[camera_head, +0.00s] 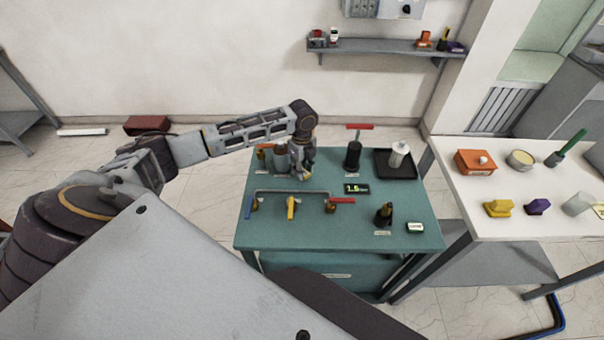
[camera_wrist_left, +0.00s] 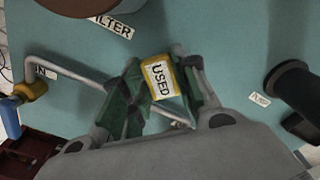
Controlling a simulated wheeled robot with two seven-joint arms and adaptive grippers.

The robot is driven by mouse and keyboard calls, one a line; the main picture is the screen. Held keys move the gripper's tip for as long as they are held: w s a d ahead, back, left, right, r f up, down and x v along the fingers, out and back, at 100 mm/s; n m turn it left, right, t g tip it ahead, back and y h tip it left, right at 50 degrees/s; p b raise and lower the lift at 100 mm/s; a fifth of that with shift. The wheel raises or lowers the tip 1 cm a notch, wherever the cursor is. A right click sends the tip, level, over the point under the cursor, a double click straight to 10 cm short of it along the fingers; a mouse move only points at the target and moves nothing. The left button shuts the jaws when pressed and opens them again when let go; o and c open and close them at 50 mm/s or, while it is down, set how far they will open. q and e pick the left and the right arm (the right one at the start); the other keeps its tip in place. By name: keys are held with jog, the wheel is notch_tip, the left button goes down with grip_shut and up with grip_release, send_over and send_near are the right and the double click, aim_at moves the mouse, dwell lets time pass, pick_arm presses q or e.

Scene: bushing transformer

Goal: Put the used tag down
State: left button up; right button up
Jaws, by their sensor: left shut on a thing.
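The used tag (camera_wrist_left: 160,80) is a yellow block with a white label reading USED. In the left wrist view it sits between the green-padded fingers of my left gripper (camera_wrist_left: 155,92), which is shut on it. In the head view my left gripper (camera_head: 302,173) is over the back left part of the teal table (camera_head: 285,232), with a bit of the yellow tag (camera_head: 307,174) showing at its fingertips. I cannot tell whether the tag touches the table top. My right gripper is not in view.
A black cylinder with a red handle (camera_head: 353,153), a black tray (camera_head: 412,172) and a small display (camera_head: 356,188) stand to the right. The table's front middle is clear.

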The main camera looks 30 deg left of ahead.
pick_arm(q)
jog(key=shift+f, duration=1.5)
jog(key=shift+f, duration=0.1)
jog(key=o, duration=0.8)
jog(key=shift+c, duration=0.2)
notch_tip(320, 180, up, 12)
jog(key=b, duration=0.1)
